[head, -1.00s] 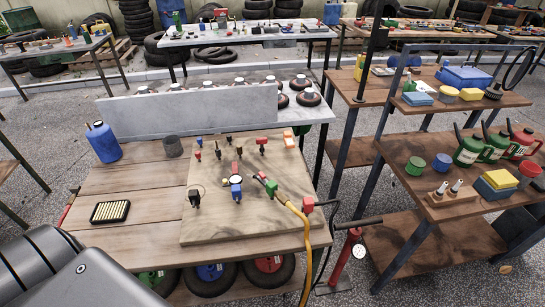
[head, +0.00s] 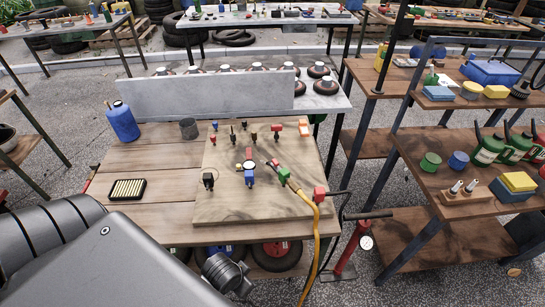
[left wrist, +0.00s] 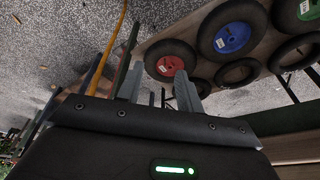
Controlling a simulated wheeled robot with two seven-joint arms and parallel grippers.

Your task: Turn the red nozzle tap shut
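A wooden board (head: 225,204) on the bench carries several small fittings and taps. A red block (head: 319,193) is at its right edge, beside a black hose. A smaller red-topped fitting (head: 276,130) stands near the back, and a red piece (head: 249,153) is above the round gauge (head: 249,166). I cannot tell which red part is the nozzle tap. A green connector (head: 283,173) joins the yellow hose (head: 318,232). In the left wrist view my left gripper (left wrist: 160,90) has its grey fingers apart, with nothing between them. My right gripper is not in view.
A foot pump (head: 350,246) stands right of the bench. A shelf rack (head: 410,235) holds green cans.

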